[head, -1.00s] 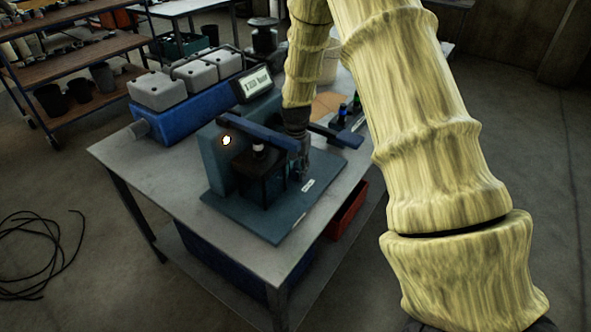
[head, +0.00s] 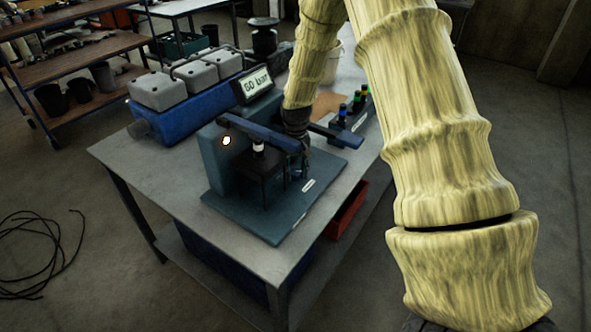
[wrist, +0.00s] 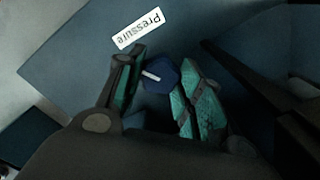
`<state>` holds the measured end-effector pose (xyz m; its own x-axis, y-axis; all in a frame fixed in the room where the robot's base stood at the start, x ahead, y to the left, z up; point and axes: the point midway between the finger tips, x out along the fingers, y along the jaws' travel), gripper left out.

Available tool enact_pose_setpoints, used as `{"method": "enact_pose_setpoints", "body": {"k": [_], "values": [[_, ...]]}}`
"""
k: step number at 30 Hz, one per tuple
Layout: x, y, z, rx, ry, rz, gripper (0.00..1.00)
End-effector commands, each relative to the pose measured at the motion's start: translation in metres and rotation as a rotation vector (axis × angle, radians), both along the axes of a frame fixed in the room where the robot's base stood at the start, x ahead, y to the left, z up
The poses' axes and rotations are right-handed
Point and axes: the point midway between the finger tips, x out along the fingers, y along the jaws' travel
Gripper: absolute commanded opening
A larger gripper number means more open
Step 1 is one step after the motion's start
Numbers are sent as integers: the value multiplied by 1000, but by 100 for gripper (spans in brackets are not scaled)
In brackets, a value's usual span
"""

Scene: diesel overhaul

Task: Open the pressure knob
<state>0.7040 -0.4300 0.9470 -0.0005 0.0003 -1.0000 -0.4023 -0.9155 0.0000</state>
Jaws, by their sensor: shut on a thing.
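The pressure knob (wrist: 158,77) is dark blue with a white pointer line. In the wrist view it sits between the teal pads of my gripper (wrist: 160,82), which is shut on it. The white label (wrist: 139,29) beside it reads "Pressure". In the head view my gripper (head: 301,166) is low over the right side of the test rig's base plate (head: 262,222), and the knob is hidden there. The rig's display (head: 258,84) shows what looks like "60 bar".
A blue arm or lever (head: 262,136) extends across the rig, close to my wrist. A blue engine part with grey covers (head: 187,108) stands behind it on the table (head: 140,165). Small coloured-top bottles (head: 352,106) stand at the right. Black cable (head: 40,250) lies on the floor.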

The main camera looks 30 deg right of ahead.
Motion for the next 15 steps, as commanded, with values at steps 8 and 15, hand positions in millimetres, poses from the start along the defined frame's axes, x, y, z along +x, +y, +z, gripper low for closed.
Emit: {"method": "enact_pose_setpoints", "body": {"k": [8,15], "values": [[-1,-1,0,1,1,262,12],[-1,-1,0,2,0,491,12]]}}
